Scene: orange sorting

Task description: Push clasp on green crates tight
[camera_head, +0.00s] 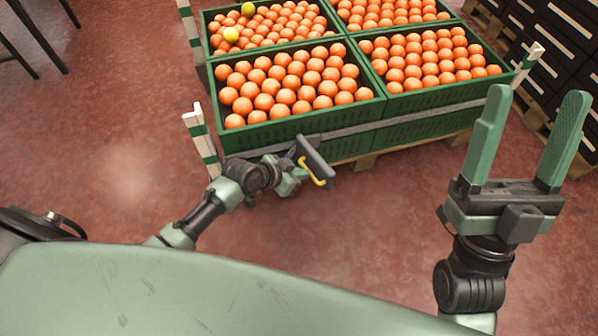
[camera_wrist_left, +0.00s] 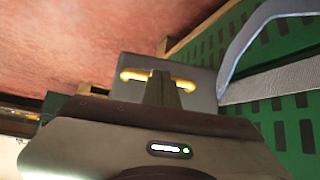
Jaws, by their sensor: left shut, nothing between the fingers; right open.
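The green crates (camera_head: 262,133) stand side by side, filled with oranges, and a grey strap (camera_head: 400,119) runs across their front sides. The dark grey clasp (camera_head: 314,158) with a yellow handle (camera_head: 316,178) is at the strap in front of the crates. My left gripper (camera_head: 300,175) is shut and empty, its fingertips close to the yellow handle. In the left wrist view the shut fingers (camera_wrist_left: 162,88) overlap the middle of the yellow handle (camera_wrist_left: 184,84), with the grey clasp body (camera_wrist_left: 205,101) behind; contact is unclear. My right gripper (camera_head: 537,95) is open and empty, raised at the right.
The crates rest on a wooden pallet (camera_head: 362,162). Green-and-white corner posts (camera_head: 201,140) stand at the crate corners. Dark stacked crates (camera_head: 562,50) are at the far right.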

